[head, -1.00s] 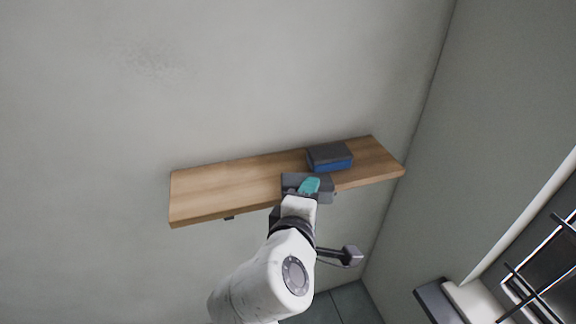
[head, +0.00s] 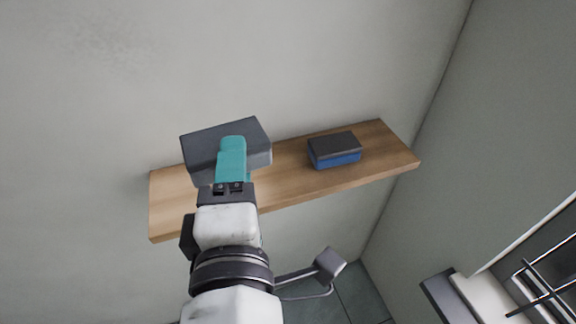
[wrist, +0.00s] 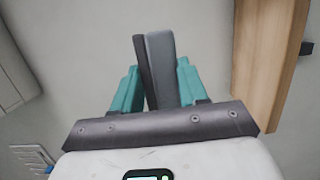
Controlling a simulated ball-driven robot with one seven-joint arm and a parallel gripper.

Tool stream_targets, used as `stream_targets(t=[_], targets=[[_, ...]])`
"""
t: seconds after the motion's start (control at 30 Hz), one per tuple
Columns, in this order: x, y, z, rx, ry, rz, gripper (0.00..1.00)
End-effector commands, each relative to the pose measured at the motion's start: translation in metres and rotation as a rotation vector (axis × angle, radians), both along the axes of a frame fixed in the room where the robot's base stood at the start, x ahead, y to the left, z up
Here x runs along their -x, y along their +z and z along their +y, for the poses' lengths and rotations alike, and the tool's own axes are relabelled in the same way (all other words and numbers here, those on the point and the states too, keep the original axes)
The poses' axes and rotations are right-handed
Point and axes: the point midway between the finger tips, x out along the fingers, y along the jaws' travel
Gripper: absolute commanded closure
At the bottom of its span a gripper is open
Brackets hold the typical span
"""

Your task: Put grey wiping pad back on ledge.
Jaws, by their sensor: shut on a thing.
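The grey wiping pad (head: 203,147) is a flat dark-grey block in the head view, overlapping the left part of the ledge in the picture. My gripper (head: 232,146) has teal fingers shut on the pad. In the wrist view the pad (wrist: 161,68) is seen edge-on between the two teal fingers, with a darker and a lighter layer. The wooden ledge (head: 290,180) is fixed to the wall. In the wrist view the ledge (wrist: 265,70) is to the right, with a clear gap from the pad. The pad hides part of the ledge's left end.
A second block, dark on top and blue below (head: 335,152), lies on the ledge's right half. The ledge between it and my gripper is bare. A side wall stands at the right, with a dark rack (head: 545,285) at the lower right.

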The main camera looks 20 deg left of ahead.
Motion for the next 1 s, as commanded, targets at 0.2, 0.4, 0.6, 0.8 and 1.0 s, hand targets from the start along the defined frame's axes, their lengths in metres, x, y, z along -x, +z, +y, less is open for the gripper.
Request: stream_targets(t=[0.2,0.4,0.6,0.8,1.0], targets=[[0.018,-0.004,-0.058,-0.003,-0.069,0.006,1.0],[0.009,-0.01,-0.068,0.003,-0.091,0.008,1.0],[-0.032,-0.029,-0.054,0.003,-0.091,0.008,1.0],[-0.071,-0.055,-0.039,0.004,-0.09,0.012,1.0],[-0.095,-0.086,-0.03,0.002,-0.089,0.01,1.0]])
